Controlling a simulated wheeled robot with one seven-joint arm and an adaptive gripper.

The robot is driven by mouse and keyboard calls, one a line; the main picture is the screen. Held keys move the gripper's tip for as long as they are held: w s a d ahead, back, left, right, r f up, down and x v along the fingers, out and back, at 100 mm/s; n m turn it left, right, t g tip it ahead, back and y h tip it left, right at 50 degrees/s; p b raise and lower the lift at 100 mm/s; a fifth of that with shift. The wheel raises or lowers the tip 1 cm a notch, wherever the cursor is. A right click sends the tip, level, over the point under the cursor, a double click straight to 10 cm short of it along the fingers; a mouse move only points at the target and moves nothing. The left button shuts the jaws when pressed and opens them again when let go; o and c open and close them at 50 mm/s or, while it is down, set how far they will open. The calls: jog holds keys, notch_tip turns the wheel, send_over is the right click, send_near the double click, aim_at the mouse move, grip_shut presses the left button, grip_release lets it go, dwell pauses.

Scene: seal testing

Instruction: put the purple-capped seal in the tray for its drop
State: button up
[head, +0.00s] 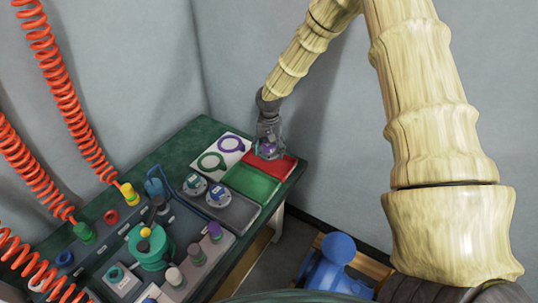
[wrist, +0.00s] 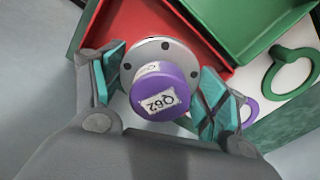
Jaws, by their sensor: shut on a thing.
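The purple-capped seal (wrist: 160,92) has a round grey flange with dark holes and a white label on its cap reading "Q62". My gripper (head: 267,151) is shut on it, with teal finger pads on either side in the wrist view. The gripper points down over the red tray (head: 285,170) at the table's far right corner. In the wrist view the red tray (wrist: 112,22) lies under and beyond the seal. Whether the seal touches the tray floor I cannot tell. The green tray (head: 252,182) adjoins the red one, nearer the head camera.
A white card with a green ring (head: 212,161) and a purple ring (head: 231,144) lies left of the trays. Two blue-topped seals (head: 217,195) stand in a grey tray (head: 240,213). A purple-topped cylinder (head: 214,231) and a teal fixture (head: 150,250) stand nearer. Orange coiled hoses (head: 60,70) hang left.

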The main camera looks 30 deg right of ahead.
aim_at(269, 155)
jog(key=shift+f, duration=1.5)
jog(key=shift+f, duration=0.1)
jog(key=o, duration=1.4)
notch_tip(269, 155, up, 12)
jog(key=shift+r, duration=0.1)
